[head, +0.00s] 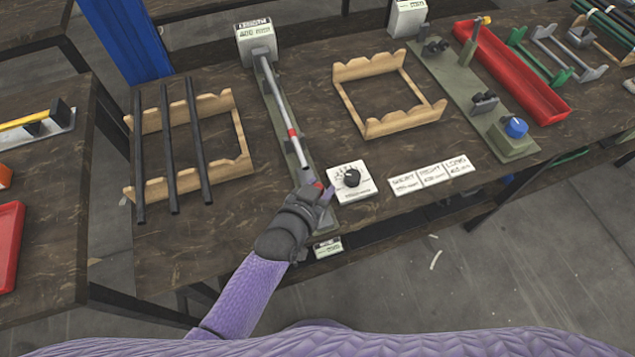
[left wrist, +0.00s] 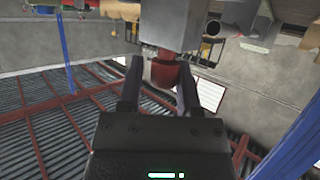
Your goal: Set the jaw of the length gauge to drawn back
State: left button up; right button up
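The length gauge is a long green rail (head: 284,115) running from a labelled grey head block (head: 257,42) at the back to the bench's front edge. A grey rod with a red band (head: 291,132) lies along it. My left gripper (head: 322,190) is at the gauge's front end, by a red knob (head: 318,185). In the left wrist view, the red knob (left wrist: 163,73) hangs under a grey block (left wrist: 171,25), between the open fingers (left wrist: 160,88). A gap shows on the knob's left; contact on its right is unclear. The gripper hides part of the jaw end. My right gripper is out of view.
A white panel with a black dial (head: 350,179) is just right of the gripper. Label cards (head: 432,176) lie farther right. Wooden racks (head: 244,150) stand either side of the gauge, the left one carrying black rods (head: 169,145). A green press fixture (head: 462,95) is right.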

pick_arm(q)
jog(key=o, duration=0.3)
jog(key=shift+s, duration=0.1)
jog(key=shift+r, duration=0.15)
jog(key=p+v, duration=0.4)
jog(key=v, duration=0.5)
jog(key=shift+s+a, duration=0.25)
jog(key=shift+s, duration=0.05)
